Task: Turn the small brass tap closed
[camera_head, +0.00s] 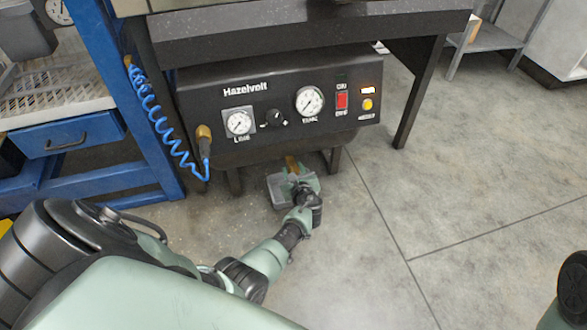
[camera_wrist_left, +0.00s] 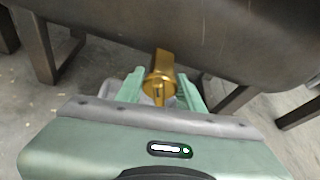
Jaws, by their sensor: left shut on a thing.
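The small brass tap (camera_head: 291,162) hangs under the dark tank of the Hazelvolt unit, low and partly hidden by my left gripper (camera_head: 300,182). In the left wrist view the tap (camera_wrist_left: 161,68) is a gold cylinder with a small lever pointing toward me. My left gripper (camera_wrist_left: 161,92) has one finger on each side of the tap and is shut on its lever. The exact contact at the fingertips is partly hidden. My right gripper is not in view.
A grey tray (camera_head: 275,190) sits on the floor below the tap. The unit's legs stand either side. A control panel (camera_head: 275,103) with gauges is above. A blue coiled hose (camera_head: 150,108) and blue frame are at left. Floor at right is clear.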

